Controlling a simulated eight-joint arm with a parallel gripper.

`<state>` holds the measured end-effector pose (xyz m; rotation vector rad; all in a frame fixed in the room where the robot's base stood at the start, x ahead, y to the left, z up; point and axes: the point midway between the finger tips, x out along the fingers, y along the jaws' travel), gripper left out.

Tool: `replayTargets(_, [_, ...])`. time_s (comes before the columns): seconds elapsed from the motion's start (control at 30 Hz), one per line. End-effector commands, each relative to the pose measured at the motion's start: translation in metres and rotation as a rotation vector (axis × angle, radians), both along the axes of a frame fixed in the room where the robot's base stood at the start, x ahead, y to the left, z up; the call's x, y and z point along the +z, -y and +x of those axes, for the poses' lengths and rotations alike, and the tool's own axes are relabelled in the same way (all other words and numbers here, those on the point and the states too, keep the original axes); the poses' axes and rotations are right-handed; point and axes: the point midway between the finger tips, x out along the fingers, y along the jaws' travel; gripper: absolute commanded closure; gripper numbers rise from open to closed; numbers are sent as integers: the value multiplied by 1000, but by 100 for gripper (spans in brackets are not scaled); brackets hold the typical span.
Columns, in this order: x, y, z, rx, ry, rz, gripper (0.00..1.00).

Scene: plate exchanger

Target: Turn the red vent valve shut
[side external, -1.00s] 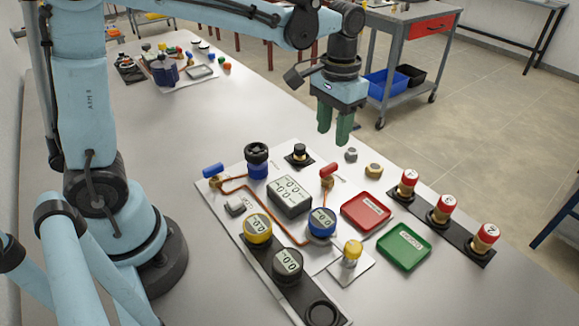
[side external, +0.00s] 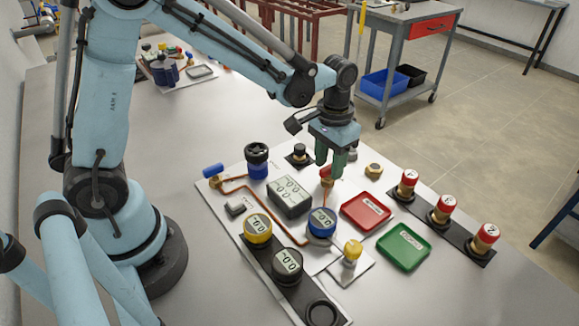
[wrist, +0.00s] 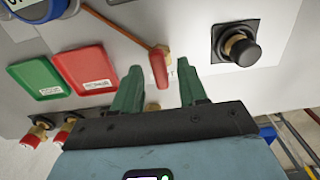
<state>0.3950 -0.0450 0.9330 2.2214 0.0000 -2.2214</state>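The red vent valve (side external: 326,173) has a red lever handle on a brass body at the end of a copper pipe. In the side view it is just below my gripper (side external: 329,165), whose green fingers partly hide it. In the wrist view the red handle (wrist: 158,68) lies between and slightly beyond the green fingertips of my gripper (wrist: 160,75). The fingers are spread apart, with gaps on both sides of the handle. I cannot tell how far above the handle they are.
The red tray (side external: 366,211) and green tray (side external: 404,247) lie right of the valve. A black knob (wrist: 240,46) on a black base stands close by. A blue-handled valve (side external: 212,171) and several gauges share the board. Red-capped brass fittings (side external: 447,207) stand at right.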

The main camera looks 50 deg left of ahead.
Motion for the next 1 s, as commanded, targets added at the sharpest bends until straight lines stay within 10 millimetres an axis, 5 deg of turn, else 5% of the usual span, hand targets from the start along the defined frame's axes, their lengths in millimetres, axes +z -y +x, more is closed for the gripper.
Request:
replayTargets(0.27, [0, 0, 0, 0, 0, 0, 100])
replayTargets(0.67, [0, 0, 0, -42, 0, 0, 100])
replayTargets(1.0, [0, 0, 0, -270, 0, 0, 100])
